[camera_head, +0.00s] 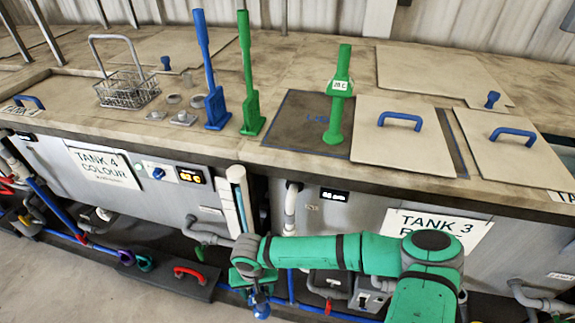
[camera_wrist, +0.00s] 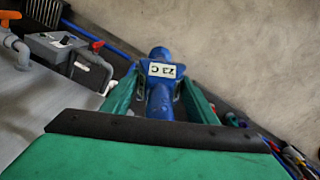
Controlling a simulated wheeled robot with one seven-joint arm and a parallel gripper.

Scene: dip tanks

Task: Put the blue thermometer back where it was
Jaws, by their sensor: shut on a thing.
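The blue thermometer (camera_wrist: 159,100) is between the green fingers of my gripper (camera_wrist: 162,95) in the wrist view. Its small display reads 23 C. In the head view my gripper (camera_head: 252,283) hangs low in front of the tanks, with a bit of the blue thermometer (camera_head: 261,304) showing below it. A green thermometer (camera_head: 338,110) with a 28 C display stands upright on a dark panel (camera_head: 290,125) on the tank top. Blue markings show on that panel, left of the green thermometer; I cannot read them.
Blue (camera_head: 214,95) and green (camera_head: 248,85) paddle-like tools stand left of the panel. A wire basket (camera_head: 128,90) is further left. Lids with blue handles (camera_head: 400,120) cover the right. Pipes and a grey box (camera_wrist: 75,58) are near my gripper. Floor is open at lower left.

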